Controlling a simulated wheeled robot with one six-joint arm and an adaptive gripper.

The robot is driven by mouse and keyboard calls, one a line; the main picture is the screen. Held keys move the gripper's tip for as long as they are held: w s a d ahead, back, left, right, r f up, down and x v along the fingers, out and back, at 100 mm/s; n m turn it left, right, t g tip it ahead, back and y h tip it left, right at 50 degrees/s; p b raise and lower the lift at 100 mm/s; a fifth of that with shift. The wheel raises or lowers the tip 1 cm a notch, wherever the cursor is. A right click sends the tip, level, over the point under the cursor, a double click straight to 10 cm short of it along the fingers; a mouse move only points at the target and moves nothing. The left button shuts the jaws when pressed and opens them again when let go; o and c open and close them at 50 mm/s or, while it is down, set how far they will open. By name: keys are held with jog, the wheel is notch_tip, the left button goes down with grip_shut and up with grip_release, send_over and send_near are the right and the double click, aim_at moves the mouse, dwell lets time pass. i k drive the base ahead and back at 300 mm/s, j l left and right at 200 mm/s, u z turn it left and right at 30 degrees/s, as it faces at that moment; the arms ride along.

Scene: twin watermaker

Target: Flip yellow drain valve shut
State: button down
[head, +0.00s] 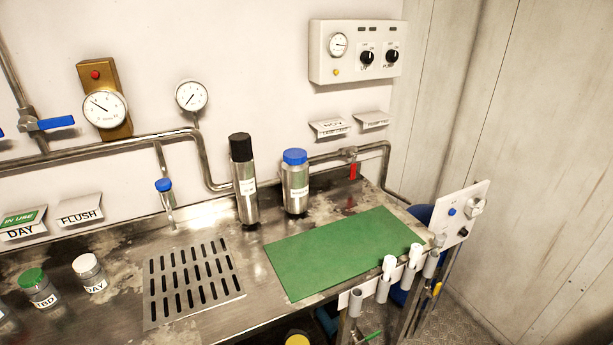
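A small yellow handle (437,290) shows at the lower right, below the bench's right end and beside a thin upright post. It looks narrow and roughly upright; it is too small to tell whether the valve is open or shut. A round yellow top (297,341) is cut off by the bottom edge, in front of the bench; I cannot tell what it belongs to. My gripper is not in view.
The metal bench (115,310) carries a green mat (335,250), a black-capped bottle (244,180), a blue-capped bottle (295,185) and small jars. A rack of white tubes (385,278) and a switch panel (462,213) line the right end.

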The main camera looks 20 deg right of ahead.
aim_at(438, 286)
jog(key=l+z, duration=0.65)
jog(key=z, duration=0.15)
jog(key=i, duration=0.05)
